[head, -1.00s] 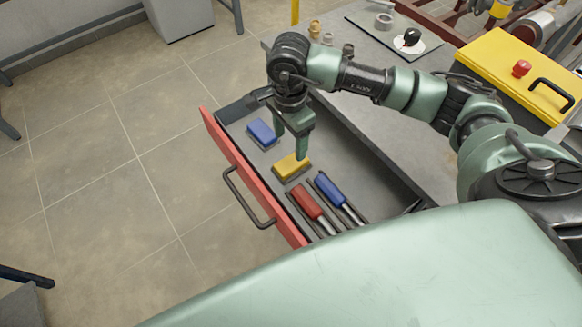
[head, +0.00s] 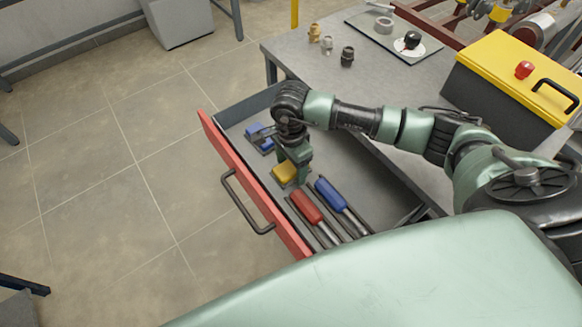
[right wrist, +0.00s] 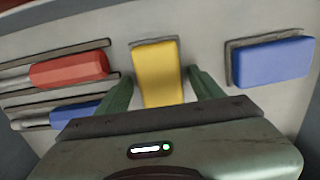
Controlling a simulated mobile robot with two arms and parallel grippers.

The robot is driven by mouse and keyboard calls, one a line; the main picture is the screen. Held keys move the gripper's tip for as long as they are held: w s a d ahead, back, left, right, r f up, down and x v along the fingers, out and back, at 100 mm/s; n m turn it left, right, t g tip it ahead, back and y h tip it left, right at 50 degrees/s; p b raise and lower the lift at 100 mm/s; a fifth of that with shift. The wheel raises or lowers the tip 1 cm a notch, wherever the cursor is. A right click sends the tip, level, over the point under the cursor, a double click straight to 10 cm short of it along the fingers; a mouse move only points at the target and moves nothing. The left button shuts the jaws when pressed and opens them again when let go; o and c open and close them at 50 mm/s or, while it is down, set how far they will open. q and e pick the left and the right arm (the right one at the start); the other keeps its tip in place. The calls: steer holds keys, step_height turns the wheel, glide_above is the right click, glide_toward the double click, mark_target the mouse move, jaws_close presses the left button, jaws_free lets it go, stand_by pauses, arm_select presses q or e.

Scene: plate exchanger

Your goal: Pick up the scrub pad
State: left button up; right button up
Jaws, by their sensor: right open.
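A yellow pad (head: 284,174) with a grey underside lies in the open drawer, partly hidden by my right gripper (head: 296,166) in the head view. A blue pad of similar shape (head: 258,139) lies farther back in the drawer. In the right wrist view the yellow pad (right wrist: 157,72) sits between the two green fingers of my open right gripper (right wrist: 160,76), one on each side. The blue pad (right wrist: 272,62) is to the right there. I cannot tell which pad is the scrub pad. My left gripper is not in view.
The drawer has a red front (head: 250,190) with a black handle. A red-handled tool (head: 306,206) and a blue-handled tool (head: 330,195) lie beside the yellow pad. A yellow-lidded toolbox (head: 520,72) and small fittings (head: 347,56) stand on the grey bench above.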

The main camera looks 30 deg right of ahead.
mark_target(291, 166)
steer(key=c, duration=1.3)
steer(key=shift+r, duration=0.15)
step_height(291, 166, up, 20)
steer(key=b, duration=0.1)
steer(key=shift+b, duration=0.3)
